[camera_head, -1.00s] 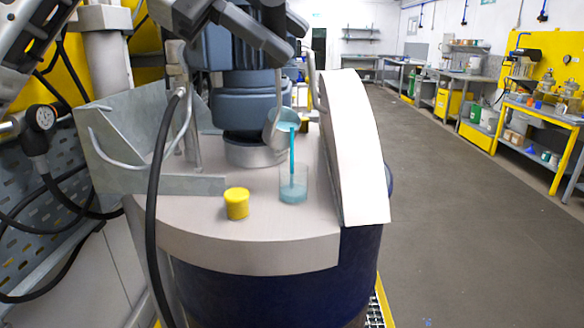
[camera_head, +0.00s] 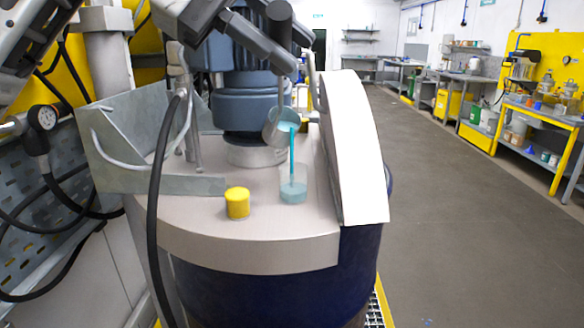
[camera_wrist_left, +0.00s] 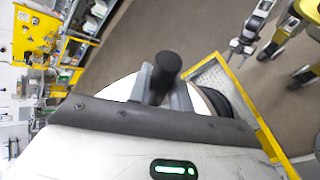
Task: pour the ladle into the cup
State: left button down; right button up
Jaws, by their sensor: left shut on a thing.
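My left gripper (camera_head: 284,66) comes in from the upper left, above the lid. It is shut on the dark handle of the ladle (camera_head: 279,130); the handle's round end (camera_wrist_left: 167,66) shows between the fingers in the left wrist view. The ladle's grey bowl hangs tilted to the right above the cup. A thin blue stream (camera_head: 292,155) runs from its lip into the clear cup (camera_head: 294,190), which stands upright on the lid and holds some blue liquid. What seems to be my right gripper (camera_wrist_left: 243,46) is small and far off in the left wrist view.
A yellow cap-like cylinder (camera_head: 237,203) stands left of the cup on the pale drum lid (camera_head: 220,236). A white curved panel (camera_head: 354,150) rises at right. A grey motor (camera_head: 245,100) stands behind, and a bent metal tray (camera_head: 140,186) and black hose are at left.

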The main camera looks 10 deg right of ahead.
pick_arm(q)
jog(key=shift+s+d, duration=0.15)
jog(key=shift+s, duration=0.05)
jog(key=shift+f, duration=0.25)
jog(key=shift+s+d+f+m+t+y, duration=0.15)
jog(key=shift+s+f+t, duration=0.15)
jog(key=shift+f, duration=0.3)
jog(key=shift+s+d+f+m+t+y, duration=0.1)
jog(key=shift+s+f+m+t+y, duration=0.1)
jog(key=shift+s+f, duration=0.25)
dwell(0.4)
